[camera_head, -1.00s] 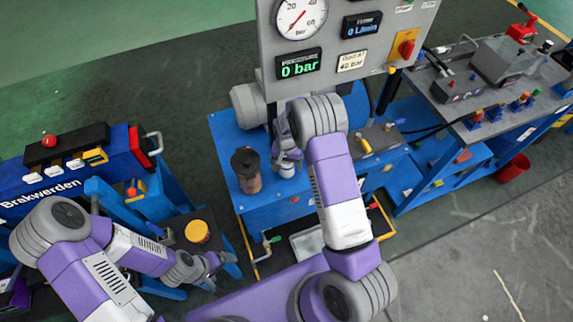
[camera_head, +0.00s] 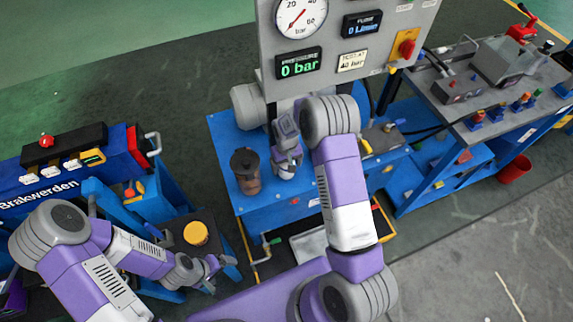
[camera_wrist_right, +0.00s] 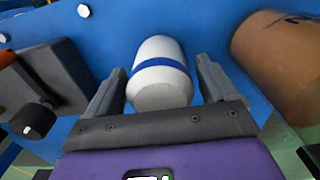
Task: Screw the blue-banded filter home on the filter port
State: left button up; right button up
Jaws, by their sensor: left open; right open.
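The white filter with a blue band (camera_wrist_right: 161,68) stands at the blue bench, between the fingers of my right gripper (camera_wrist_right: 158,85) in the right wrist view. The fingers are open, one on each side of it, with a visible gap. In the head view the filter (camera_head: 286,172) shows as a small white shape under my right gripper (camera_head: 287,158). The filter port is hidden, and I cannot tell how the filter sits on it. My left gripper (camera_head: 218,265) is open and empty, low on the left, near the small dark table.
A brown cylinder with a dark top (camera_head: 246,172) stands left of the filter and is close on the right in the wrist view (camera_wrist_right: 280,62). A dark block with a knob (camera_wrist_right: 45,90) is on the other side. The gauge panel (camera_head: 345,45) rises behind. A yellow-topped jar (camera_head: 196,233) stands left.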

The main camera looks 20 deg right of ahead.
jog(key=c, duration=1.2)
jog(key=m, duration=0.3)
jog(key=shift+m, duration=1.1)
jog(key=shift+m, duration=0.7)
jog(key=m, duration=0.3)
jog(key=shift+m+p, duration=0.3)
jog(key=shift+m, duration=0.1)
